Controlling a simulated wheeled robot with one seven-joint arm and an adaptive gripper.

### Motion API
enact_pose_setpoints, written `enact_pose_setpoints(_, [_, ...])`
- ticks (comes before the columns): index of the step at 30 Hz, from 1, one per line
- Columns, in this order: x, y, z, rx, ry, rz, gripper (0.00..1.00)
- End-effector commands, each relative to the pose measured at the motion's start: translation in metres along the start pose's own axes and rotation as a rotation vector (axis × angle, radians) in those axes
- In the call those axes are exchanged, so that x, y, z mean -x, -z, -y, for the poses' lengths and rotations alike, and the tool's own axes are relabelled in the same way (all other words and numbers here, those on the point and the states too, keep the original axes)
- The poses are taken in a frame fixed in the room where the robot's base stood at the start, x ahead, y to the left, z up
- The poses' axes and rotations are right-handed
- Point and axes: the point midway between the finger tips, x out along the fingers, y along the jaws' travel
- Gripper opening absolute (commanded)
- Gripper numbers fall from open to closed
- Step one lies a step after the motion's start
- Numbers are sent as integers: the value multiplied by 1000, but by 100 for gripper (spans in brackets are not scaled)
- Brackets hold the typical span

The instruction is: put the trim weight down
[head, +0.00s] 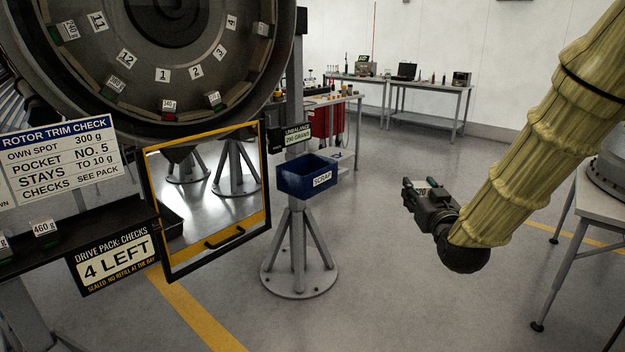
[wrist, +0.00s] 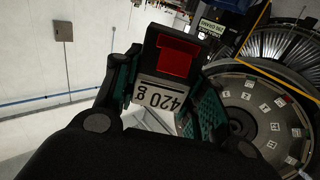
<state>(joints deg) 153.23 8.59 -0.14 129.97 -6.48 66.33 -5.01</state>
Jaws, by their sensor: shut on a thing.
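My gripper (head: 418,193) is shut on the trim weight, held in the air over open floor, right of the blue scrap bin. In the wrist view, the trim weight (wrist: 168,75) is a dark block with a red face and a white "420 g" label, which appears upside down. It sits between the two teal-padded fingers. In the head view I cannot make the weight out clearly at the jaws. The rotor (head: 190,85) at upper left has numbered pockets, and several hold labelled weights. It also shows in the wrist view (wrist: 240,97).
The blue scrap bin (head: 308,178) hangs on a grey stand. A dark shelf (head: 110,222) at left carries a weight marked 460 g (head: 45,232). A yellow-framed panel (head: 205,200) stands beside it. A bench (head: 610,185) is at right. The middle floor is clear.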

Motion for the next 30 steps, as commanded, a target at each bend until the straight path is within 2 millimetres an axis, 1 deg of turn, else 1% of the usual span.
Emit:
enact_pose_setpoints(9, [0,0,0,0,0,-2,2])
enact_pose_setpoints(11, [0,-3,1,0,0,-1,2])
enact_pose_setpoints(14, [-1,-13,3,1,2,1,2])
enact_pose_setpoints(17, [-1,-30,7,3,5,2,2])
enact_pose_setpoints(23, [1,-73,18,5,11,2,2])
enact_pose_setpoints(30, [10,-124,32,6,15,0,2])
